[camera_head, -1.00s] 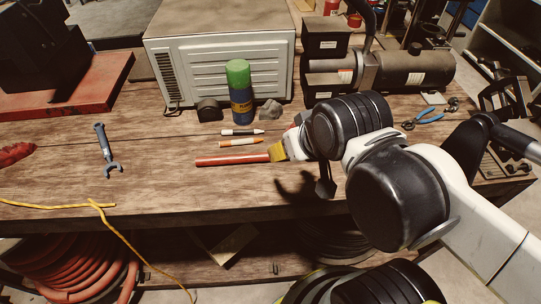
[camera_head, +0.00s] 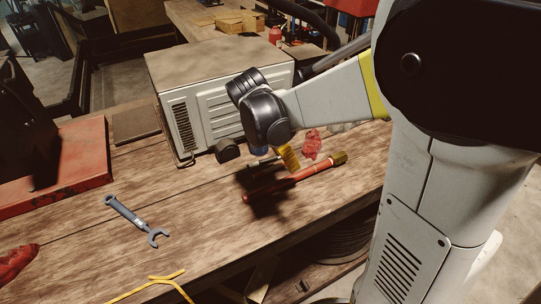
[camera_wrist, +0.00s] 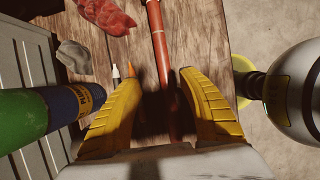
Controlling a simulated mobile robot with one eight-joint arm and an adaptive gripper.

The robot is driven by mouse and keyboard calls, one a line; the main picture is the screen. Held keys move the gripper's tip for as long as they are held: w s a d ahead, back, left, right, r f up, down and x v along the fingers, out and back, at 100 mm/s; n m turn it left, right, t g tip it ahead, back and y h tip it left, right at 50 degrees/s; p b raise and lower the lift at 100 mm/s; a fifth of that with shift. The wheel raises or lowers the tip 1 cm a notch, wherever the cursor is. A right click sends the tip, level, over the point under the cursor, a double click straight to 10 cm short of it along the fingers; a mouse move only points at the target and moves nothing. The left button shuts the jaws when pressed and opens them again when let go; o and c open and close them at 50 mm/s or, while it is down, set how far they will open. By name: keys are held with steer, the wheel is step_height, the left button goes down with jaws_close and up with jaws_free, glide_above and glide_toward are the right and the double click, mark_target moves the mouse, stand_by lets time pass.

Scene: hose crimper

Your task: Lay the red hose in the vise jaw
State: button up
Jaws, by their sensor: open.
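The red hose (camera_head: 295,184) lies on the wooden workbench, with a brass-coloured fitting (camera_head: 339,158) at its right end. In the wrist view the hose (camera_wrist: 159,45) runs down the picture into the gap between my fingers, nearer the right one. My gripper (camera_wrist: 161,77) is open with yellow fingers, empty, above the bench. In the head view only one yellow finger (camera_head: 288,157) shows clearly, just behind the hose. I cannot make out the vise jaw in these frames.
A green-and-blue can (camera_wrist: 50,112) stands close to my left finger in the wrist view. A red cloth (camera_wrist: 107,15), a grey lump (camera_wrist: 75,56) and two markers lie nearby. A grey wrench (camera_head: 137,219) lies on the left bench. A metal-cased box (camera_head: 215,85) stands behind.

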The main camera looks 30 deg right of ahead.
mark_target(295, 175)
steer(key=b+x, duration=0.1)
steer(key=x, duration=0.3)
steer(key=shift+d, duration=0.1)
steer(key=b+x, duration=0.2)
steer(key=x, duration=0.3)
steer(key=shift+s+a+f+b, duration=0.25)
steer(key=shift+s+f+b, duration=0.05)
steer(key=shift+b, duration=0.1)
steer(key=shift+r, duration=0.1)
jaws_close()
